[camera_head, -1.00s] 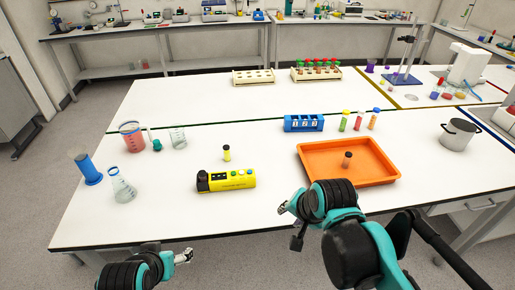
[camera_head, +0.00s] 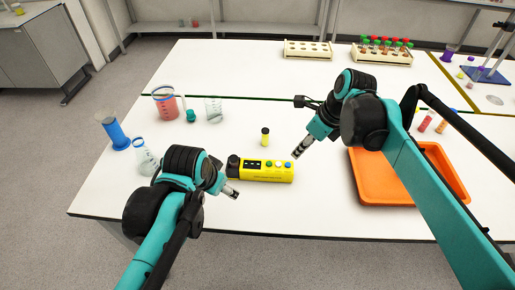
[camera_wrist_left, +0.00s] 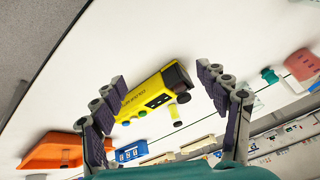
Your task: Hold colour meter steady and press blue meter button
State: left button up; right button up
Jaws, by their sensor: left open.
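The yellow colour meter (camera_head: 262,171) lies on the white bench, its dark end to the left and small buttons along its top. The blue button (camera_head: 283,165) is near its right end. My left gripper (camera_head: 231,192) is open at the meter's near left side. In the left wrist view, the meter (camera_wrist_left: 146,97) appears between the spread fingers (camera_wrist_left: 165,100), with space on both sides and no visible contact. My right gripper (camera_head: 298,153) points down just beyond the meter's right end, apart from it; its finger gap cannot be made out.
A small yellow vial with a dark cap (camera_head: 265,138) stands behind the meter. An orange tray (camera_head: 366,190) is at the right, partly behind my right arm. A blue cylinder (camera_head: 115,133), a flask (camera_head: 145,158) and beakers (camera_head: 166,108) stand at the left.

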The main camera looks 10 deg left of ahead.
pick_arm(q)
jog(key=w+d+r+m+g, duration=0.1)
jog(key=w+d+m+g, duration=0.25)
jog(key=w+m, duration=0.4)
jog(key=m+g, duration=0.2)
jog(key=m, duration=0.3)
send_over(251, 164)
jog(key=shift+s+a+f, duration=0.1)
jog(key=shift+s+f, duration=0.05)
jog(key=shift+f, duration=0.65)
notch_tip(251, 164, down, 8)
jog(key=shift+r, duration=0.25)
jog(key=c, duration=1.6)
pick_arm(e)
grip_shut()
